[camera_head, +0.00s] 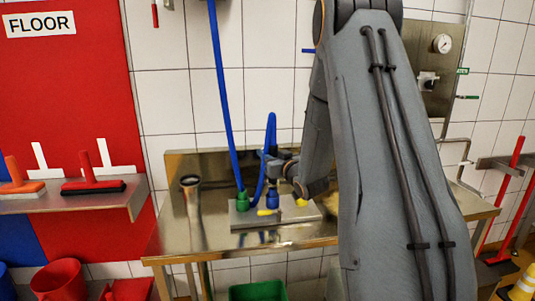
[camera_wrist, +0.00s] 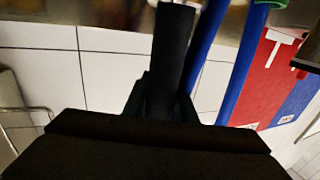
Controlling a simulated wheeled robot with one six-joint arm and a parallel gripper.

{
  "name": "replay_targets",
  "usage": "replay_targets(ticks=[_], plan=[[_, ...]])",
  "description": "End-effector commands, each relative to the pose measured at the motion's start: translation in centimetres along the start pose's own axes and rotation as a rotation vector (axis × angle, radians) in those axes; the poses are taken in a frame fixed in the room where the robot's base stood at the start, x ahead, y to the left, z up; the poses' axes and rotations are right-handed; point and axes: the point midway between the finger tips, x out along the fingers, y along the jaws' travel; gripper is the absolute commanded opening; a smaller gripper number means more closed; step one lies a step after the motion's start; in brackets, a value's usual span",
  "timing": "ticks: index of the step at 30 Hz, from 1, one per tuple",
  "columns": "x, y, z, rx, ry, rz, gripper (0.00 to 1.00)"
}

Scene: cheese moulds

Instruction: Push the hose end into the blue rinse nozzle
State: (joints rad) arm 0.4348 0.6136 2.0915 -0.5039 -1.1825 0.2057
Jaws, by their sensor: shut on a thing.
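My gripper (camera_head: 274,166) is shut on the hose end, above the bench. In the wrist view a dark cylinder (camera_wrist: 172,60), which seems to be the hose end's piece, stands between the fingers. The blue hose (camera_head: 271,122) loops up over my gripper and down its left side. The blue rinse nozzle (camera_head: 272,200) stands on a grey block (camera_head: 292,213), just below my gripper. I cannot tell whether the hose end touches it or is inside it. The nozzle is not clearly visible in the wrist view.
A green fitting (camera_head: 242,201) stands left of the blue nozzle, with a hanging blue hose (camera_head: 222,80) running into it. Yellow parts (camera_head: 266,212) sit on the block's front. A tiled wall is behind.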

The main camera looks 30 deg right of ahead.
Motion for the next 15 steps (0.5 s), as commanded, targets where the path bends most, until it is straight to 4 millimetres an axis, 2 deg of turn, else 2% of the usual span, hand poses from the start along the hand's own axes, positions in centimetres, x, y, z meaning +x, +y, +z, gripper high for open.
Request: replay_targets(ticks=[15], plan=[[0.0,0.0,1.2,0.000,0.002,0.000,0.00]])
